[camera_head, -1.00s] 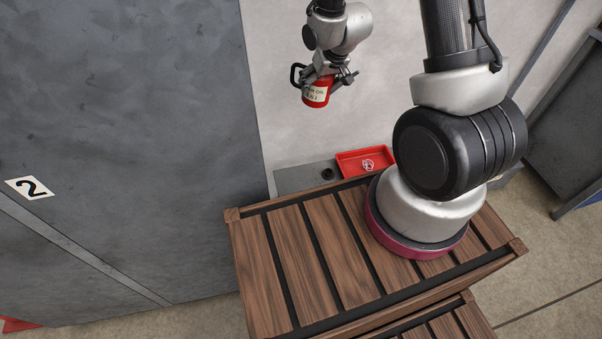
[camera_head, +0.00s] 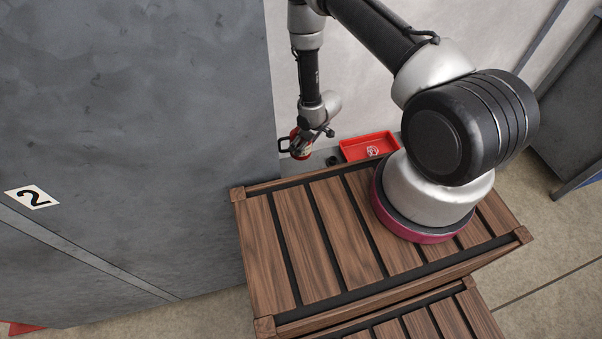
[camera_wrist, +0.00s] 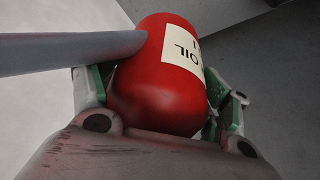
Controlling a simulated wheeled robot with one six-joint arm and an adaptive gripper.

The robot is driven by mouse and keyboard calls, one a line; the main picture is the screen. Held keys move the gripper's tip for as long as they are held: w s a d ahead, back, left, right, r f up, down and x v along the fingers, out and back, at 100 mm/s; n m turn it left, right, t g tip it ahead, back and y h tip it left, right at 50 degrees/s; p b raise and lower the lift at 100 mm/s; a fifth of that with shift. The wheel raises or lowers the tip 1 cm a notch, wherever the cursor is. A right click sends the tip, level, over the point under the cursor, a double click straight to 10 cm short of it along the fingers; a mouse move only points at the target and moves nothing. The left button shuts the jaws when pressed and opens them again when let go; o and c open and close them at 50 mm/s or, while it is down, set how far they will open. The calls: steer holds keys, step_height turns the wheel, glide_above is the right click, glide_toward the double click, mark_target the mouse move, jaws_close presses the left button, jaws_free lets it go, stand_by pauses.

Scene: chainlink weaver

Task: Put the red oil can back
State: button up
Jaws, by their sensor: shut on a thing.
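The red oil can (camera_head: 301,153) has a pale label and a dark handle on its left side. My gripper (camera_head: 308,141) is shut around the can and holds it near the wall, left of the red tray (camera_head: 355,148). In the wrist view the can (camera_wrist: 155,85) fills the middle, with the label reading "OIL" and a grey bar crossing its left side. The fingers of my gripper (camera_wrist: 160,108) press on both sides of the can. The can's underside and what lies right below it are hidden.
The red tray with a white mark stands on a grey surface by the wall, with a small dark round thing (camera_head: 332,160) beside it.

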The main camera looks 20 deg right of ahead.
mark_target(301, 156)
steer(key=shift+n, duration=0.3)
steer(key=f, duration=0.5)
steer(key=s+f, duration=0.1)
steer(key=f, duration=0.2)
steer(key=shift+a, duration=0.2)
steer(key=shift+f, duration=2.2)
steer(key=o, duration=1.5)
steer(key=shift+f, duration=0.1)
